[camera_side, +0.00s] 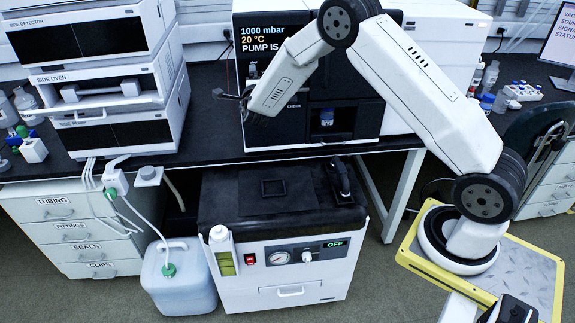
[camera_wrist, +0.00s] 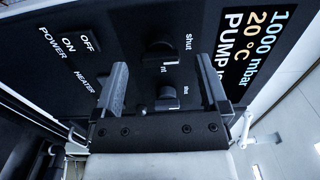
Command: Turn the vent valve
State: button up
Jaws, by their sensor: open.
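The vent valve appears to be the dark round knob (camera_wrist: 160,50) on the black panel in the wrist view, beside the words "Shut" and a partly hidden label ending in "nt". Its pointer direction is hard to make out. My gripper (camera_wrist: 161,62) is open, with one finger on each side of the knob in that view. Nothing is between the fingers that I can see gripped, and I cannot tell how far the tips are from the panel. In the side view my gripper (camera_side: 228,96) is at the left edge of the black-fronted unit (camera_side: 352,120); the knob is hidden there.
A second small knob (camera_wrist: 166,94) lies between the fingers, nearer the palm. Power switches (camera_wrist: 80,42) and a heater label are left of it. The display (camera_side: 262,40) reads 1000 mbar, 20 °C. A white instrument stack (camera_side: 105,80) stands left of my gripper.

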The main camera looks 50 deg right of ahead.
jog(key=shift+v, duration=2.6)
jog(key=s+f+m+g+y, duration=0.2)
jog(key=s+m+g, duration=0.3)
jog(key=s+m, duration=0.45)
jog(key=s+f+m+g+y, duration=0.2)
jog(key=s+m+g, duration=0.5)
jog(key=m, duration=0.4)
jog(key=s+a+m+t+y, duration=0.1)
jog(key=s+a+m+y, duration=0.7)
jog(key=m, duration=1.6)
jog(key=s+a, duration=0.4)
jog(key=s, duration=0.1)
jog(key=shift+s+a+r+m+t+y, duration=0.15)
jog(key=shift+a+m+t+y, duration=0.05)
jog(key=shift+m+t+y, duration=0.2)
